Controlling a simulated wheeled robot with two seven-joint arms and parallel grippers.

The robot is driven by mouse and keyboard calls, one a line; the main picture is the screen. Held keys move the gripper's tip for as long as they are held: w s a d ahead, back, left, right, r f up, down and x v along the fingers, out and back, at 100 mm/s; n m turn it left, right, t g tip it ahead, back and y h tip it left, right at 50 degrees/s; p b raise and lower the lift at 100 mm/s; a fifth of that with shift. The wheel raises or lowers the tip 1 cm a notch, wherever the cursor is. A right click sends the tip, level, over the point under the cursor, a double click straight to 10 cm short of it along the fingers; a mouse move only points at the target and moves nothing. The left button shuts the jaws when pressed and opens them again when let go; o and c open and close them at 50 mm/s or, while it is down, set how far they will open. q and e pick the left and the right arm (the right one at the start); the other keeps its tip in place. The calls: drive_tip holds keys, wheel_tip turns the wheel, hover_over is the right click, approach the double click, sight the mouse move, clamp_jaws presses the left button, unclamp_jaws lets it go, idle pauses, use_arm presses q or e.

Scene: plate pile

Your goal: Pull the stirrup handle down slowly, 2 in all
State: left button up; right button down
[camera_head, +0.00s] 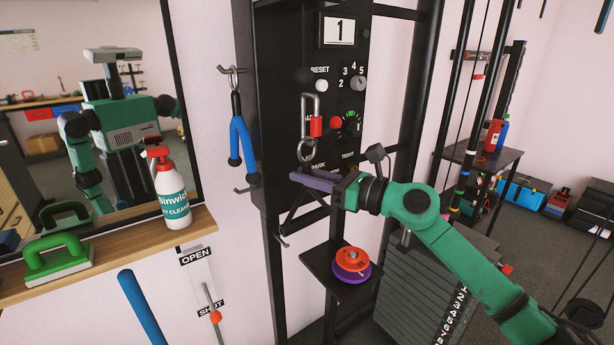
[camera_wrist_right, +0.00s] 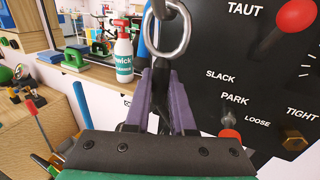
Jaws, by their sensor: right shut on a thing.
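The black stirrup handle (camera_head: 291,214) hangs below a steel ring (camera_head: 306,151) and a red-sleeved carabiner (camera_head: 316,126) at the front of the black machine panel. My right gripper (camera_head: 314,181) reaches in from the right, its purple fingers shut on the stirrup handle just under the ring. In the right wrist view the fingers (camera_wrist_right: 164,105) close on the dark handle (camera_wrist_right: 160,88), partly hiding it, with the ring (camera_wrist_right: 168,32) above. The counter (camera_head: 339,31) on the panel reads 1. My left gripper is not in view.
A small shelf with red and purple discs (camera_head: 351,262) sits below my right gripper, beside a grey weight stack (camera_head: 425,300). A blue-handled rope (camera_head: 240,140) hangs left of the panel. A spray bottle (camera_head: 171,190) stands on the wooden ledge (camera_head: 120,254) under the mirror.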

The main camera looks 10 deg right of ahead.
sight(306, 140)
drive_tip(key=shift+r+p, duration=0.95)
drive_tip(key=shift+r, duration=0.05)
drive_tip(key=shift+r+p, duration=0.95)
drive_tip(key=shift+r, duration=0.2)
drive_tip(key=shift+r+p, duration=0.95)
drive_tip(key=shift+r, duration=0.3)
drive_tip(key=shift+r+p, duration=0.45)
drive_tip(key=shift+r, duration=0.05)
drive_tip(key=shift+f, duration=0.15)
